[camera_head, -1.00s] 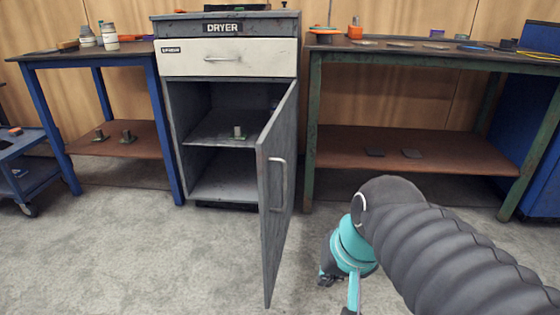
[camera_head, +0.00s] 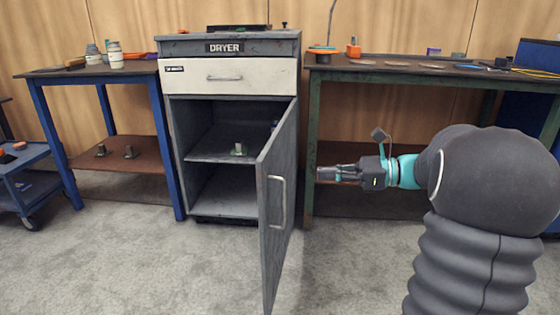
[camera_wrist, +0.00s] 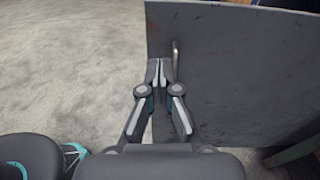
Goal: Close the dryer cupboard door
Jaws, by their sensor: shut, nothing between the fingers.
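The dryer cupboard (camera_head: 226,129) stands in the middle of the head view, with its grey door (camera_head: 271,218) swung wide open toward me, hinged on the right. The door's metal handle (camera_head: 283,202) is on the face turned to the right. My gripper (camera_head: 322,173) is to the right of the door, pointing left, shut and empty. In the wrist view, my closed fingertips (camera_wrist: 156,64) lie in front of the door panel (camera_wrist: 235,80) near its left edge, next to the handle (camera_wrist: 175,58). I cannot tell whether they touch the door.
A blue-legged table (camera_head: 56,74) stands left of the cupboard, and a green-legged bench (camera_head: 313,130) stands to its right, behind my gripper. A blue trolley (camera_head: 28,185) is at the far left. The grey floor (camera_head: 150,260) in front is clear. A small part (camera_head: 239,148) sits on the cupboard's shelf.

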